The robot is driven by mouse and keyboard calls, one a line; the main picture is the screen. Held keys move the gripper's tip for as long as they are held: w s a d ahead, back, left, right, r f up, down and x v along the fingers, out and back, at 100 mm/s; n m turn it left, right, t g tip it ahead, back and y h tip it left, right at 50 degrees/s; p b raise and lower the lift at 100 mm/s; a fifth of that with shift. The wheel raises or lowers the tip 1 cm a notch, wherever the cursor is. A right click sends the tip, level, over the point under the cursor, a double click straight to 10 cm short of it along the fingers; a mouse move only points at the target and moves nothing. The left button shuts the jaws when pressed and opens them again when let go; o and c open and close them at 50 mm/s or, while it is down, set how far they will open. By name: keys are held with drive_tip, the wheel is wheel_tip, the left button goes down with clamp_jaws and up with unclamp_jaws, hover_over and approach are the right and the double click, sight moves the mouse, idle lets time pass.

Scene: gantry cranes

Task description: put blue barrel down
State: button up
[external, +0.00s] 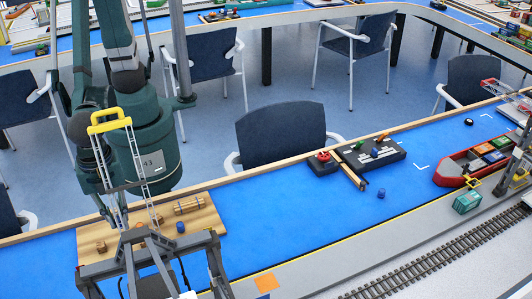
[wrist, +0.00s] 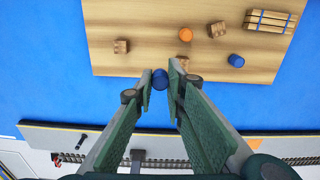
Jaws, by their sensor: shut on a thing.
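My gripper (wrist: 161,82) is shut on a small blue barrel (wrist: 160,79), held between its fingertips in the wrist view. The held barrel appears over the near edge of a wooden board (wrist: 150,65); its height above the surface is unclear. A second blue barrel (wrist: 236,60) is on the board to the right and also shows in the external view (external: 180,227). In the external view my gripper and the held barrel are hidden behind my arm and a grey gantry crane.
The board also carries an orange barrel (wrist: 185,34), brown crates (wrist: 120,46) and a strapped log bundle (wrist: 270,20). The grey gantry crane (external: 160,245) stands close in front of the board. Another blue barrel (external: 381,193) stands farther right, beyond open blue surface (external: 280,215).

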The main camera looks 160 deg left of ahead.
drive_tip(key=shift+s+d, duration=0.45)
drive_tip(key=shift+d, duration=0.15)
drive_tip(key=shift+f, duration=0.1)
drive_tip(key=shift+f+b, duration=0.7)
drive_tip(key=shift+f, duration=2.1)
drive_tip(key=shift+f+b, duration=0.5)
drive_tip(key=shift+f, duration=1.6)
drive_tip(key=shift+f, duration=0.15)
drive_tip(key=o, duration=0.7)
drive_tip(key=shift+r, duration=0.2)
